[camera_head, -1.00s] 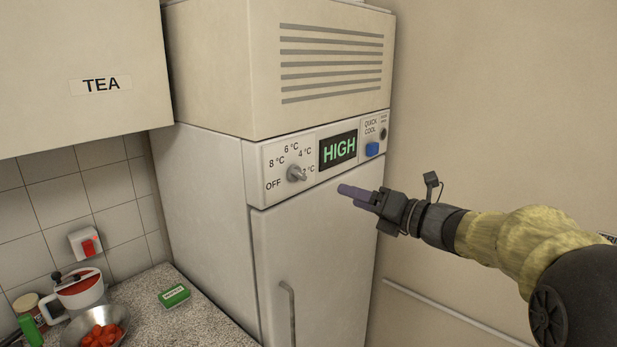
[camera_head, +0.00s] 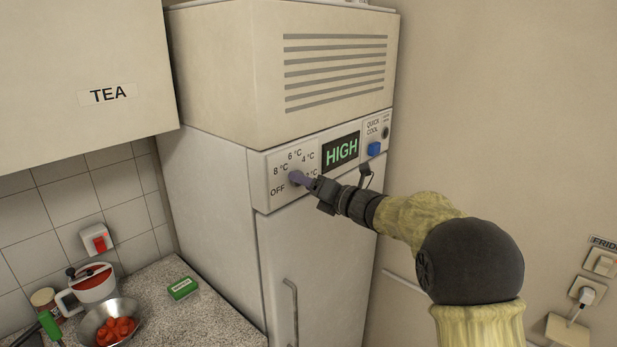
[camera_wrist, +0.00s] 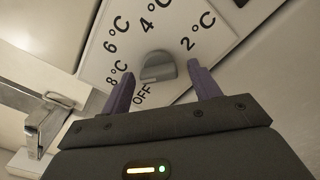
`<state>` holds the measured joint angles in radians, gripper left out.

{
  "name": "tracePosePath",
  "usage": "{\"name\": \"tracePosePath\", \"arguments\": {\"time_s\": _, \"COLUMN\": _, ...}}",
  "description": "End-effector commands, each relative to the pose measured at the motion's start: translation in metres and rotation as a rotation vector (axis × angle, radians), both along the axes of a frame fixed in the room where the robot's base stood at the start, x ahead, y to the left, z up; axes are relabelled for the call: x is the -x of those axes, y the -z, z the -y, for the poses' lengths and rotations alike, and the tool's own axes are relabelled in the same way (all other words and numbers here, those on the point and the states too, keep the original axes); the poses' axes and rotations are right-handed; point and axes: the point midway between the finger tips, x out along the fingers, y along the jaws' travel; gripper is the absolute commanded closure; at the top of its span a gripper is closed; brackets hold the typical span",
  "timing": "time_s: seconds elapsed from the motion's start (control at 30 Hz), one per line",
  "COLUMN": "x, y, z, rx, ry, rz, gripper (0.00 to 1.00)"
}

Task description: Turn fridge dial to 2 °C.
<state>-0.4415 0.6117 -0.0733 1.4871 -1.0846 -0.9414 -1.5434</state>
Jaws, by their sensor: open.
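The fridge dial (camera_wrist: 158,66) is a grey knob on a white panel marked OFF, 8, 6, 4 and 2 °C. In the wrist view it stands between or just beyond my open fingertips; contact is not clear. My gripper (camera_head: 296,178) covers the dial in the head view, and its purple fingers also show in the wrist view (camera_wrist: 162,72). The 2 °C mark (camera_wrist: 198,31) is at the upper right in the wrist view and partly hidden in the head view. Which mark the dial points to is unclear. The fridge display (camera_head: 340,151) reads HIGH in green.
A blue button (camera_head: 374,149) under QUICK COOL is right of the display. The fridge door handle (camera_head: 291,312) is below. A counter at the left holds a green box (camera_head: 183,288), a metal bowl (camera_head: 91,331) and a red-filled jug (camera_head: 96,284). A TEA cupboard (camera_head: 60,60) hangs above.

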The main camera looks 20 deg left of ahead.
Motion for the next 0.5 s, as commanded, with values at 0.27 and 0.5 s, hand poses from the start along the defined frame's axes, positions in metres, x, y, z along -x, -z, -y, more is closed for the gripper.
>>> {"name": "tracePosePath", "arguments": {"time_s": 0.27, "x": 0.0016, "y": 0.0006, "z": -0.0085, "rx": 0.001, "ry": -0.007, "rz": 0.0, "gripper": 0.38}}
{"name": "tracePosePath", "arguments": {"time_s": 0.5, "x": 0.0006, "y": 0.0003, "z": -0.0065, "rx": 0.0, "ry": -0.005, "rz": 0.0, "gripper": 0.76}}
